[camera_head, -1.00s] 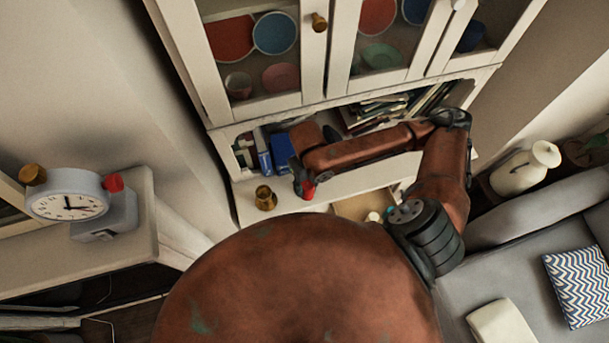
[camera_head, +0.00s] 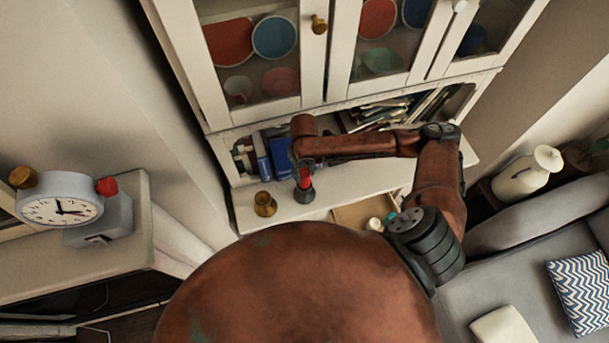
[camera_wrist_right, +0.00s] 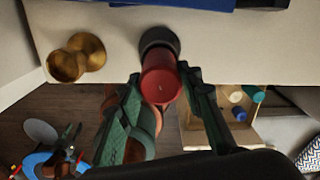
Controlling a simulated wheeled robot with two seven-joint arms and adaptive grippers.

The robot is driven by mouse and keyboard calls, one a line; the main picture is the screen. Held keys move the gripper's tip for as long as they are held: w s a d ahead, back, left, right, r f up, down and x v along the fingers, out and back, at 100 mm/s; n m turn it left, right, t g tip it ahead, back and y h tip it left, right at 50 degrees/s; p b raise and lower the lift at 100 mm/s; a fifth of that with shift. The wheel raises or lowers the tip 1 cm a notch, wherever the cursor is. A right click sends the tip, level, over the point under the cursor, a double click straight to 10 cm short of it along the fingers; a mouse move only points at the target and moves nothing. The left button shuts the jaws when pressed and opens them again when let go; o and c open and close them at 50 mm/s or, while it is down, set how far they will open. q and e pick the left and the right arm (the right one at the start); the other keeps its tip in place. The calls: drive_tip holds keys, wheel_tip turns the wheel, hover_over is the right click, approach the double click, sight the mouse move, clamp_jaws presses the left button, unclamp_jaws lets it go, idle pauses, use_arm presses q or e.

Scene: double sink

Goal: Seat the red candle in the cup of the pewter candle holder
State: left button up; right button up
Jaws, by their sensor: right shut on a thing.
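The red candle (camera_head: 304,178) stands roughly upright between the fingers of my right gripper (camera_head: 303,165). The wrist view shows the candle (camera_wrist_right: 161,84) from its top end, with the green-and-black fingers of the right gripper (camera_wrist_right: 160,74) shut on its sides. The dark grey pewter candle holder (camera_head: 304,195) stands on the cabinet ledge directly below the candle. In the wrist view the holder's round rim (camera_wrist_right: 158,36) shows behind the candle. The candle hides the cup, so I cannot tell whether its lower end is inside. My left gripper is not in view.
A brass holder (camera_head: 264,204) stands on the ledge (camera_head: 350,182) left of the pewter one. Blue books (camera_head: 281,158) stand behind. An open drawer (camera_head: 355,214) with small bottles juts out below, at right. Glass cabinet doors rise above.

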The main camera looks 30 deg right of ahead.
drive_tip(key=shift+f, duration=1.05)
drive_tip(key=shift+f, duration=0.15)
drive_tip(key=o, duration=1.2)
drive_tip(key=shift+o, duration=0.2)
wheel_tip(320, 180, up, 8)
drive_tip(key=shift+f, duration=0.1)
drive_tip(key=shift+s, duration=0.1)
